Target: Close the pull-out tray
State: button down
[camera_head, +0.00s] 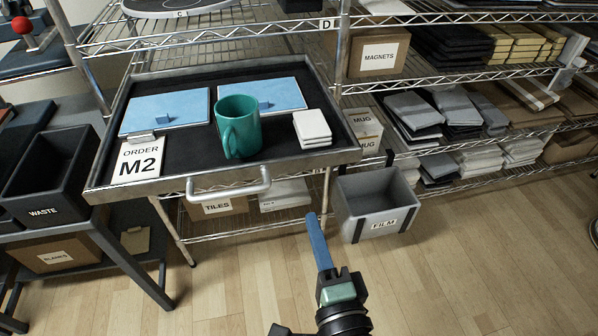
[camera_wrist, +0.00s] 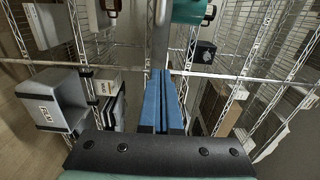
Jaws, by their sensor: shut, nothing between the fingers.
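The pull-out tray (camera_head: 325,157) is a metal-rimmed tray with a dark mat, sticking out of the wire shelving in the head view. A pale bar handle (camera_head: 230,194) is on its front. On the tray stand a teal mug (camera_head: 238,128), two blue panels (camera_head: 165,108), a stack of white tiles (camera_head: 312,128) and an order card (camera_head: 138,162) reading M2. My gripper (camera_head: 311,216) is shut and empty, below and to the right of the handle in the picture, apart from it. Its blue fingers (camera_wrist: 160,75) are together in the wrist view, with the mug (camera_wrist: 190,10) at the top edge.
A grey film bin (camera_head: 352,212) hangs right of the tray; it also shows in the wrist view (camera_wrist: 50,100). A black waste bin (camera_head: 50,178) is at the left. Boxes and stacked goods fill the shelves at right. The wooden floor (camera_head: 470,270) in front is clear.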

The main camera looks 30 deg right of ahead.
aim_at(295, 165)
jog(key=p+x, duration=0.1)
jog(key=x, duration=1)
jog(key=shift+w+d, duration=0.1)
jog(key=shift+w, duration=0.15)
